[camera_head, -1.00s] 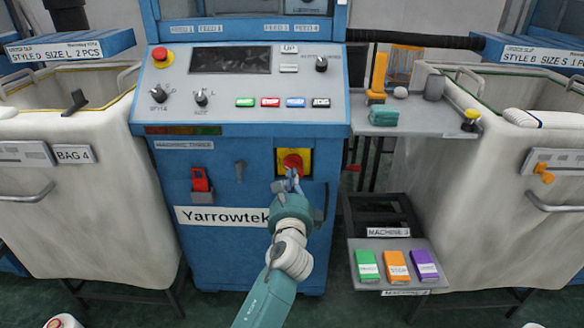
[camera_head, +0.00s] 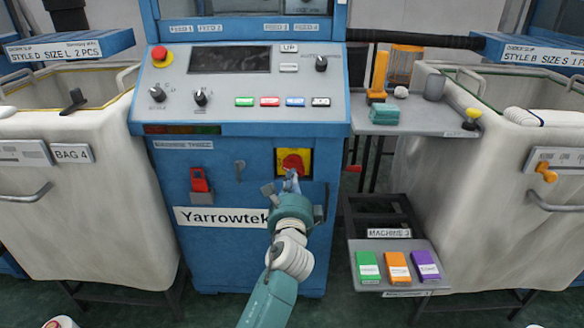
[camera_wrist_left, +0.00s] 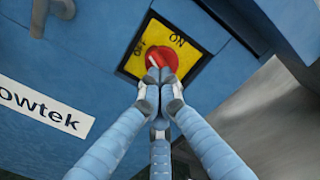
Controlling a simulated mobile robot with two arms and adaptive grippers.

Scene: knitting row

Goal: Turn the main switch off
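The main switch is a red knob (camera_wrist_left: 153,64) on a yellow plate (camera_wrist_left: 131,66) marked ON and OFF in the left wrist view. In the head view the red knob (camera_head: 292,161) sits on the lower right of the blue machine's front. My left gripper (camera_head: 291,178) reaches it from below. In the left wrist view its fingertips (camera_wrist_left: 159,80) are drawn together at the knob and hide its near part. They look shut on its grip. The knob's white mark shows just above the fingertips. Which label it points to is unclear. My right gripper is not in view.
The sloped control panel (camera_head: 220,115) with a red stop button (camera_head: 159,54) is above the switch. A red padlock-like piece (camera_head: 200,180) hangs to the left. Fabric bins (camera_head: 80,210) flank the machine. A shelf (camera_head: 410,288) with coloured packs is at the lower right.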

